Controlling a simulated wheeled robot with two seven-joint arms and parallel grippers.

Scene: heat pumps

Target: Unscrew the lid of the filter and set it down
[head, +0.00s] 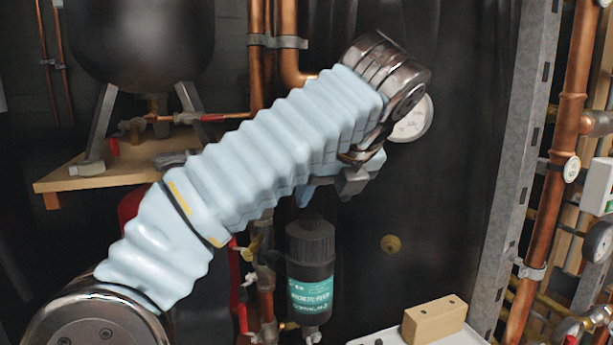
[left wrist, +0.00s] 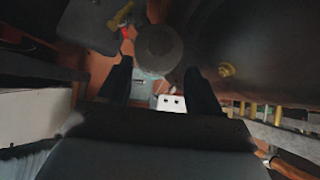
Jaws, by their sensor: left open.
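The filter (head: 311,270) hangs upright on the pipework in the lower middle of the head view, with a dark body and a teal label. Its dark ribbed round lid (head: 310,238) is on top of it. My left gripper (head: 326,190) is above the lid, largely hidden behind my own wrist and sleeve. In the left wrist view the lid (left wrist: 159,46) shows as a dark disc between and beyond the two open fingers of my left gripper (left wrist: 158,70). I see no contact with the lid. My right gripper is not in view.
A white surface (head: 375,339) with a wooden block (head: 434,320) is at the bottom right of the filter. Copper pipes (head: 287,40) run behind my arm. A pressure gauge (head: 412,120) is beside my wrist. A grey metal upright (head: 513,150) stands to the right.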

